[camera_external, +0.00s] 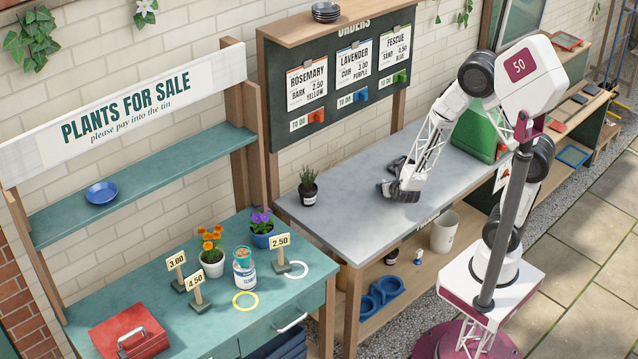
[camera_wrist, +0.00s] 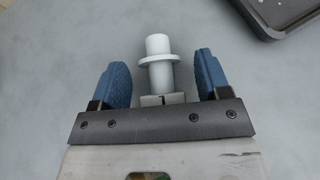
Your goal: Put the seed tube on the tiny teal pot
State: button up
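The cylinder may be the seed tube, but I cannot tell for sure. It does not stand out in the external view, where the gripper covers that spot.
A dark tray (camera_wrist: 285,15) lies at the wrist view's upper right. A potted plant (camera_external: 308,187) stands at the grey bench's left, and a green container (camera_external: 478,133) behind my arm. The teal table (camera_external: 190,315) holds flowers, price signs and a red box (camera_external: 130,333).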

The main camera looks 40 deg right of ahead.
jog(key=shift+r, duration=0.2)
jog(key=shift+v, duration=6)
